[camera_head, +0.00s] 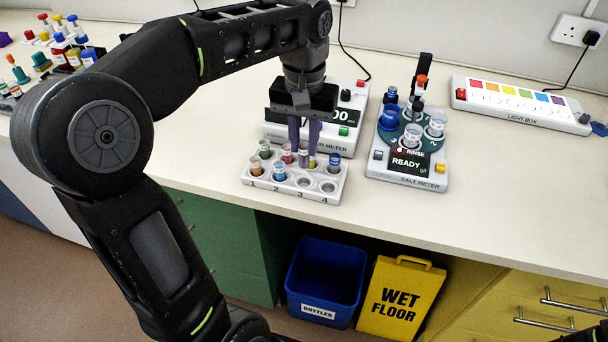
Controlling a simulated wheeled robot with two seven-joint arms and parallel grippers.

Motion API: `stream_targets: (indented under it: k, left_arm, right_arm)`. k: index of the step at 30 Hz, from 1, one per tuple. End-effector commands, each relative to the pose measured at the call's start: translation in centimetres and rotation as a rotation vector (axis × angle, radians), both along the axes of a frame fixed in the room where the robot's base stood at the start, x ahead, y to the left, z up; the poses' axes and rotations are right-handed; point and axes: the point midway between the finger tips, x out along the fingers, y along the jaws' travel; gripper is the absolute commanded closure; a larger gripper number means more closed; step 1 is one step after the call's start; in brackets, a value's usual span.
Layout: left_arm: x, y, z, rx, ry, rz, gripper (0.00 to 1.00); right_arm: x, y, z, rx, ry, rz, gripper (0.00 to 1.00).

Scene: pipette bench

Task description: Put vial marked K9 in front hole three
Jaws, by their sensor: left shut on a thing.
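The white vial rack (290,190) stands on the bench with front holes numbered 1 to 4. Vials stand in front holes one and two; front hole three (304,182) and front hole four look empty. Several vials stand in the back row. My left gripper (304,149) points down over the rack's back row, its purple fingers shut on a small vial (303,158) that is mostly hidden between them. I cannot tell whether this vial is clear of the back row. No K9 mark is readable on any vial.
A meter (344,138) stands behind the rack, partly hidden by my left gripper. The salt meter (407,175) reads READY at the right. A light box (520,105) lies farther right. More coloured bottles stand at the far left. The bench front is clear.

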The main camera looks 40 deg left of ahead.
Motion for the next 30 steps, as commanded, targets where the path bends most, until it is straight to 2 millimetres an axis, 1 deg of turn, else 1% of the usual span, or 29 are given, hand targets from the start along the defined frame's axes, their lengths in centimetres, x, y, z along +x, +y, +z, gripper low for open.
stream_targets:
  k: [1,3,5,16,24,30]
  left_arm:
    - [-0.1,0.0,-0.7,-0.001,0.006,0.001,1.00]
    - [-0.1,0.0,-1.8,0.000,0.004,0.001,1.00]
    - [-0.1,0.0,-2.3,0.000,0.003,0.000,1.00]
    - [-0.1,0.0,-2.8,0.000,0.002,0.000,1.00]
    - [-0.1,0.0,-6.1,0.000,0.003,0.000,1.00]
    - [0.0,0.0,-6.3,0.000,0.001,0.000,1.00]
  right_arm:
    - [0.0,0.0,0.4,0.000,-0.001,0.001,0.64]
    - [0.1,0.0,0.5,0.001,-0.002,0.002,0.64]
    - [0.1,0.0,0.5,0.001,-0.002,0.002,0.64]
    - [0.1,0.0,0.5,0.000,-0.002,0.002,0.64]
    - [0.1,0.0,0.7,0.000,-0.001,0.001,0.64]
    - [0.1,0.0,0.7,0.000,-0.001,0.001,0.64]
